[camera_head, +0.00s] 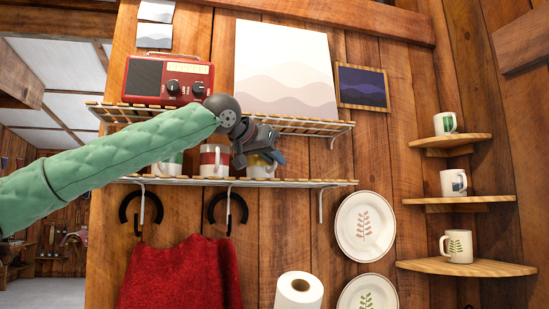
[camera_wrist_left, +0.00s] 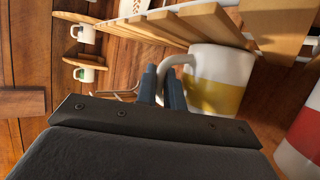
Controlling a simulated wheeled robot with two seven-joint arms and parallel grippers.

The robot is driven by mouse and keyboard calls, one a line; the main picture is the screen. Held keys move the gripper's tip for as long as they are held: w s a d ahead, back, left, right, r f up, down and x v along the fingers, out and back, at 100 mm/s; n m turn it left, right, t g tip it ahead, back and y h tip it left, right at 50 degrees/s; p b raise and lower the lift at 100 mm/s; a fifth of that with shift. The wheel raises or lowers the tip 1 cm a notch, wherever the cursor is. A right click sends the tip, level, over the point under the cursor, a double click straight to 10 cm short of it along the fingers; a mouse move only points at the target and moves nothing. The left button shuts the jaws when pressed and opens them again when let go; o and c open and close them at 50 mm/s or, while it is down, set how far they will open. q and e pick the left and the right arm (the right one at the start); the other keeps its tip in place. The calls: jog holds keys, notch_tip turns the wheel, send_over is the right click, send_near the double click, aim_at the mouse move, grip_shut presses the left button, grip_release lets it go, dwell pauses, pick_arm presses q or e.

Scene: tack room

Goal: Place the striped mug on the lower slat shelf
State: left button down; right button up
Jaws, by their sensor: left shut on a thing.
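A white mug with a yellow band (camera_head: 262,171) is at the right part of the lower slat shelf (camera_head: 310,183), under the upper slat shelf (camera_head: 325,127). My left gripper (camera_head: 270,150) reaches in between the two shelves. Its blue fingers (camera_wrist_left: 168,88) are shut on the mug's handle. In the head view the gripper partly covers the mug. The mug's base is at the lower slats; I cannot tell if it touches them. My right gripper is in neither view.
A red-banded mug (camera_head: 214,160) stands close to the left, with a green-banded mug (camera_head: 168,165) further left. A red radio (camera_head: 168,80) and wavy picture (camera_head: 285,70) stand on the upper shelf. Corner shelves (camera_head: 465,266) with mugs are at the right. Hooks and red cloth (camera_head: 180,275) hang below.

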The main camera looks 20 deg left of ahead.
pick_arm(q)
jog(key=c, duration=1.5)
grip_release()
jog(key=shift+w+f, duration=0.1)
